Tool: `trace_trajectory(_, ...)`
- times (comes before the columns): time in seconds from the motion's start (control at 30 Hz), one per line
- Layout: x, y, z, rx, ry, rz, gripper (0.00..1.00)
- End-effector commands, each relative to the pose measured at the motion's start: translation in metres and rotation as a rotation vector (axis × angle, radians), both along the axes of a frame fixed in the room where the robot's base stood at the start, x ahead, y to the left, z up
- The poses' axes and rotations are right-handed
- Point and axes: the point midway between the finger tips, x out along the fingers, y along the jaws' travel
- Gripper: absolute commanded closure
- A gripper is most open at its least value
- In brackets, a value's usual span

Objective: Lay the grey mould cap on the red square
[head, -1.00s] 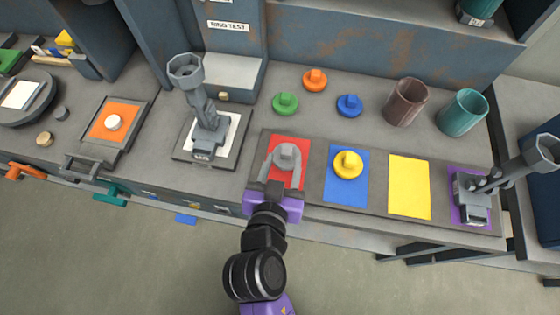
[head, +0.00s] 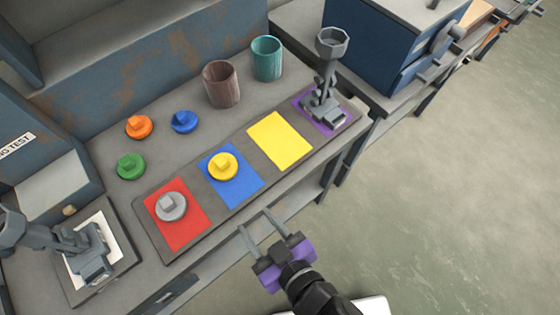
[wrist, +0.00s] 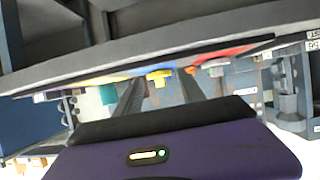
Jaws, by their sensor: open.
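The grey mould cap (head: 171,206) lies on the red square (head: 184,232), towards its upper left part, with its knob up. It also shows in the wrist view (wrist: 215,69) on the red patch (wrist: 224,53). My gripper (head: 257,222) is open and empty. It is in front of the bench's front edge, to the right of the red square and well apart from the cap. In the wrist view, no object is between the two fingers.
A yellow cap (head: 222,166) lies on the blue square (head: 238,186). The yellow square (head: 280,140) is bare. Orange (head: 138,127), blue (head: 185,122) and green (head: 131,166) caps stand behind, near two cups. The floor (head: 440,200) at right is clear.

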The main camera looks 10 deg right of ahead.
Motion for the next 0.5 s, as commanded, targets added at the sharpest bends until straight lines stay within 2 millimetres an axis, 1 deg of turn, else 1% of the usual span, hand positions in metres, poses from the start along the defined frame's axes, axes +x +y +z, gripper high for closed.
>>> trace_trajectory(0.03,-0.009,-0.030,-0.004,0.000,0.009,-0.032,0.53)
trace_trajectory(0.07,-0.015,-0.044,-0.003,0.003,0.007,-0.045,0.53)
trace_trajectory(0.1,-0.023,-0.062,-0.001,0.009,0.003,-0.066,0.53)
trace_trajectory(0.13,-0.029,-0.075,0.001,0.015,0.000,-0.084,0.53)
trace_trajectory(0.2,-0.045,-0.104,0.009,0.027,-0.011,-0.129,0.53)
trace_trajectory(0.27,-0.060,-0.127,0.018,0.036,-0.023,-0.175,0.53)
trace_trajectory(0.3,-0.070,-0.140,0.025,0.043,-0.035,-0.207,0.53)
trace_trajectory(0.4,-0.094,-0.171,0.046,0.054,-0.064,-0.297,0.53)
trace_trajectory(0.5,-0.115,-0.194,0.068,0.058,-0.097,-0.382,0.53)
